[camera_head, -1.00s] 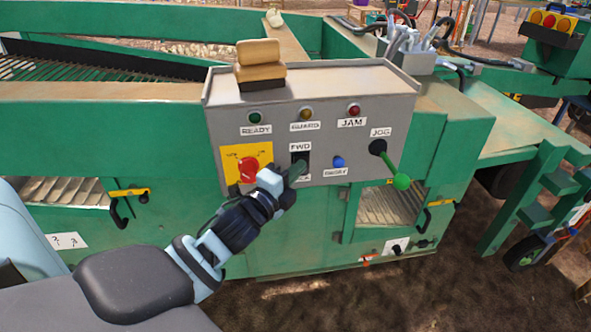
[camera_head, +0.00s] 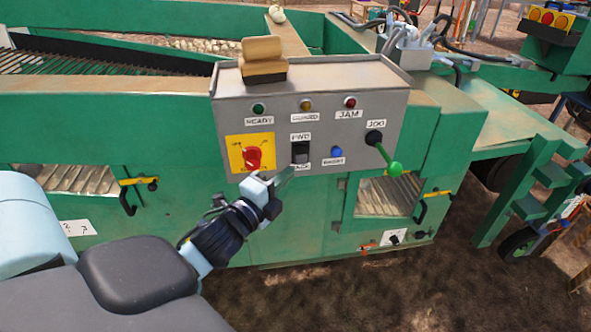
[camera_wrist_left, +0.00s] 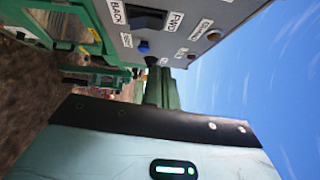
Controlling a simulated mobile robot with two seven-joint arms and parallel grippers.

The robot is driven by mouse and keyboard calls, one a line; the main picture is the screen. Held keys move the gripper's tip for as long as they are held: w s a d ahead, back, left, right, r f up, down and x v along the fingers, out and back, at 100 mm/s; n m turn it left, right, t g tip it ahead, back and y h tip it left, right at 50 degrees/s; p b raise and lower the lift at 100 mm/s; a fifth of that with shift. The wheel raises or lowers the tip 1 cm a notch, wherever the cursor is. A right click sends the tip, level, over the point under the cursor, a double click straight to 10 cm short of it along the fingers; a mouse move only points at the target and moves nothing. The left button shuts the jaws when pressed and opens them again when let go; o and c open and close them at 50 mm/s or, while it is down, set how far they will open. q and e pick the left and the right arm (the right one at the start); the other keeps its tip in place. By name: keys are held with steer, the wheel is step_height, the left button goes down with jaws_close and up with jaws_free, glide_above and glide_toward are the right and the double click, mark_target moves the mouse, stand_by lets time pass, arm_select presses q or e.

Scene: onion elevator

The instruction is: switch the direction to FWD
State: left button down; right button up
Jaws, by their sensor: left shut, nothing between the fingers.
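The direction switch (camera_head: 300,152) is a dark rocker on the front of the grey control panel (camera_head: 380,105), with the FWD label above it and the BACK label below it. It also shows in the left wrist view (camera_wrist_left: 147,19), between the BACK and FWD labels. Which side is pressed in, I cannot tell. My left gripper (camera_head: 286,177) is shut and empty, just below and left of the switch, and looks apart from it. My right gripper is not in view.
A red knob (camera_head: 252,158) on a yellow plate is left of the switch. A blue button (camera_head: 336,152) and the green-tipped JOG lever (camera_head: 394,168) are to its right. READY, GUARD and JAM lamps sit above. The green machine surrounds the panel.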

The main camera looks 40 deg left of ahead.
arm_select(q)
steer(key=shift+s+d+r, duration=0.15)
steer(key=shift+s, duration=1)
steer(key=shift+s+d+r, duration=0.1)
steer(key=shift+s+r, duration=0.05)
steer(key=shift+s, duration=1)
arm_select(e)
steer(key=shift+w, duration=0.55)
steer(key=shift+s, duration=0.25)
